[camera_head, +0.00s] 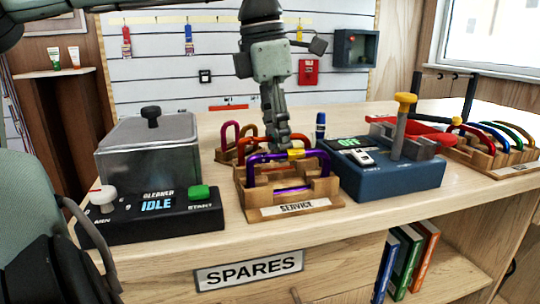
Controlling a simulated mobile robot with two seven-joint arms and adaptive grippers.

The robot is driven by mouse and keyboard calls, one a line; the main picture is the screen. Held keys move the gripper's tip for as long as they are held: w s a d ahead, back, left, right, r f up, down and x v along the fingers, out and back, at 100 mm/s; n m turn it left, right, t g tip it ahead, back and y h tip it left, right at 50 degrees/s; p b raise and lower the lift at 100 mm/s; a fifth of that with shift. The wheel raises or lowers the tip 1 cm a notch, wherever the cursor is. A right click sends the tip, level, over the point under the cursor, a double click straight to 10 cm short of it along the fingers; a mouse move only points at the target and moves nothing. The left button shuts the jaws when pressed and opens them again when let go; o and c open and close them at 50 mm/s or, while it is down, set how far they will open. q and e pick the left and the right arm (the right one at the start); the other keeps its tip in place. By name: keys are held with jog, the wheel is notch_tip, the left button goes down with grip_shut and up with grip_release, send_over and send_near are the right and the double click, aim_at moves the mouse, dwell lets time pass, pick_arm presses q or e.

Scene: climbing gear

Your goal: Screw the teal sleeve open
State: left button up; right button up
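My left gripper (281,148) points straight down over the wooden SERVICE rack (300,209). Its fingertips are at the top bar of a blue-purple carabiner (321,160) standing in that rack. A yellow band (296,154) on this carabiner shows just right of the fingertips. I cannot tell whether the fingers touch or grip the bar. No teal sleeve can be made out; the fingers cover part of the bar. My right gripper is not seen.
A grey-lidded cleaner (150,145) reading IDLE stands left of the rack. A blue device (390,178) with a yellow-topped lever (404,115) stands close on the right. Another rack (500,155) holds several coloured carabiners. More carabiners (232,135) stand behind. Bare counter shows in front.

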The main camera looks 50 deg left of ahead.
pick_arm(q)
jog(key=shift+w+a+p, duration=0.35)
jog(key=shift+w+a, duration=0.05)
jog(key=shift+a, duration=0.35)
jog(key=shift+r, duration=0.2)
jog(key=shift+r+p, duration=1.2)
jog(key=shift+r, duration=0.05)
jog(key=shift+d, duration=0.15)
jog(key=shift+s+d, duration=0.3)
jog(key=shift+d, duration=0.2)
jog(key=shift+s+d, duration=0.25)
jog(key=shift+d, duration=0.2)
jog(key=shift+f+b, duration=0.15)
jog(key=shift+b, duration=0.15)
